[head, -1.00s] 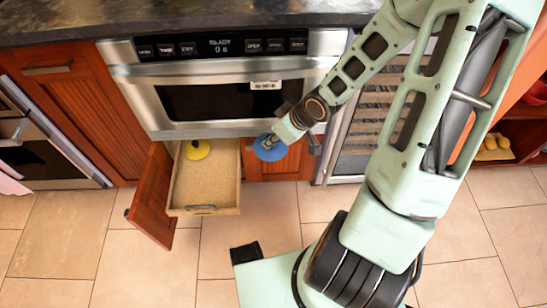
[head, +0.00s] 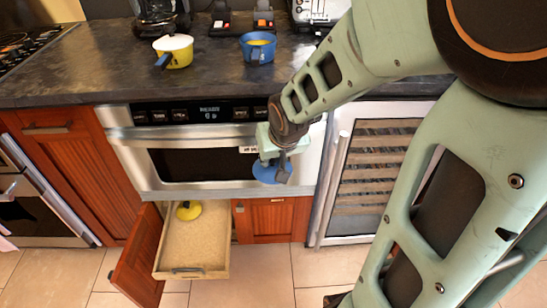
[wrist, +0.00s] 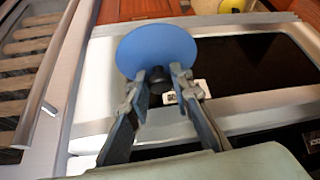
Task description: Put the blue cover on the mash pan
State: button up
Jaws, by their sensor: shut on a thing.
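The blue cover (head: 266,173) is a round disc held in front of the microwave's right part, below counter height. In the wrist view the cover (wrist: 155,45) shows its broad blue face, and its dark knob (wrist: 157,75) sits between the fingers. My gripper (head: 281,172) is shut on that knob; it also shows in the wrist view (wrist: 160,80). On the counter stand a blue pan (head: 257,50) with yellow contents and a white and yellow pan (head: 174,54) with a blue handle. I cannot tell what the second pan holds.
A yellow lid (head: 188,211) lies in the open drawer (head: 202,247) under the microwave (head: 205,160). A cabinet door (head: 140,262) stands open beside it. A coffee maker (head: 158,15) and toaster (head: 318,10) stand behind the pans. The front of the dark counter (head: 110,85) is clear.

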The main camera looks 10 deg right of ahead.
jog(key=shift+w+a+r, duration=0.1)
jog(key=shift+w+r, duration=0.05)
jog(key=shift+r, duration=0.25)
dwell(0.5)
